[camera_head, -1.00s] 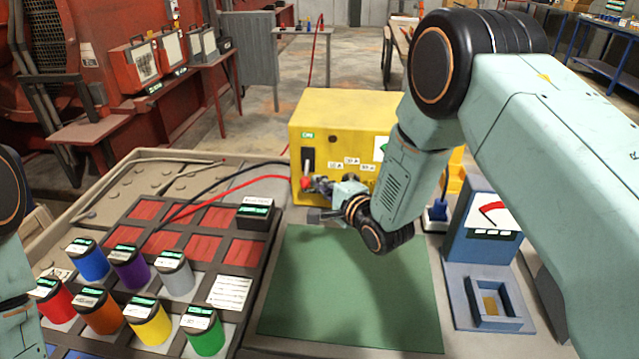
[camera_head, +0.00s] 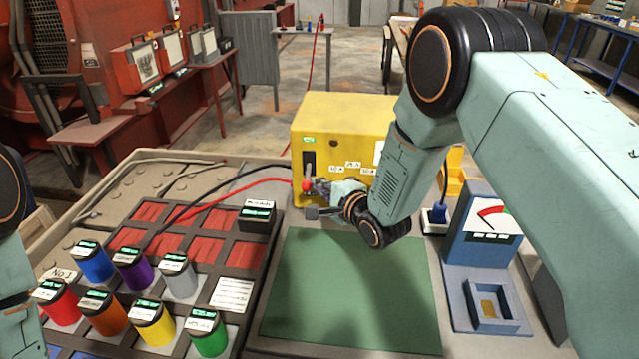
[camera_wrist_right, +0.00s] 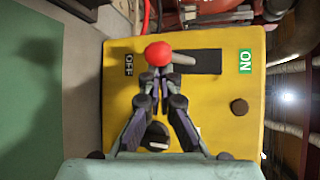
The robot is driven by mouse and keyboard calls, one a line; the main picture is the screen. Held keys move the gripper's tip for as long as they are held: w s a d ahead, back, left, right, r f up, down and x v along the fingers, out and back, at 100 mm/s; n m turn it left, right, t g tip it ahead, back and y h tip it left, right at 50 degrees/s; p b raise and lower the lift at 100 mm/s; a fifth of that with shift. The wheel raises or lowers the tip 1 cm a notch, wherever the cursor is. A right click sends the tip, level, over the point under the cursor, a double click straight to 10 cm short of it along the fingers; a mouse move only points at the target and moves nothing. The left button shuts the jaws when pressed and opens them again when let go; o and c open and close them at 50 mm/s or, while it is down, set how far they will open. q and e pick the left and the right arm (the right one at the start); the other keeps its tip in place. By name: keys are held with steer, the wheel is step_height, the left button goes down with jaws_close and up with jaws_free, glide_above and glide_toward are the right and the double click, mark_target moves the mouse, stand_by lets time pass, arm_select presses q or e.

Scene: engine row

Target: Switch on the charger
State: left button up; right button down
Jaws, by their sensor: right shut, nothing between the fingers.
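The charger is a yellow box (camera_head: 345,120) at the back of the bench. Its front has a dark slot (camera_head: 308,160) with a lever ending in a red knob (camera_head: 306,185). In the right wrist view the red knob (camera_wrist_right: 158,54) is near the OFF label (camera_wrist_right: 128,64), and the ON label (camera_wrist_right: 245,61) is beyond the slot's other end. My right gripper (camera_wrist_right: 155,82) is shut and empty, its fingertips right beside the knob; I cannot tell whether they touch. In the head view my right gripper (camera_head: 318,189) is in front of the charger's lower left. My left gripper is out of view.
A black battery (camera_head: 257,215) sits left of the green mat (camera_head: 350,290), with red and black cables nearby. Several coloured cylinders (camera_head: 152,322) stand in a tray at lower left. A blue gauge stand (camera_head: 480,235) is to the right. The mat is clear.

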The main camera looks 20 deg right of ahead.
mark_target(308, 173)
steer(key=r+g+p, duration=0.1)
steer(key=p, duration=0.2)
steer(key=r+m+g+p, duration=0.1)
steer(key=r+p, duration=0.1)
steer(key=p, duration=0.2)
steer(key=shift+s+a+r+m+g, duration=0.15)
steer(key=shift+s+m+g, duration=0.15)
steer(key=shift+s+g, duration=0.1)
steer(key=shift+w+r+g+p, duration=0.15)
steer(key=shift+r+g+p, duration=0.4)
steer(key=shift+p, duration=0.4)
steer(key=shift+y+p, duration=0.3)
steer(key=shift+p, duration=0.05)
steer(key=shift+r+m+p, duration=0.25)
steer(key=shift+m+p, duration=0.05)
steer(key=shift+r, duration=0.1)
steer(key=shift+r+p, duration=0.75)
steer(key=shift+r, duration=0.1)
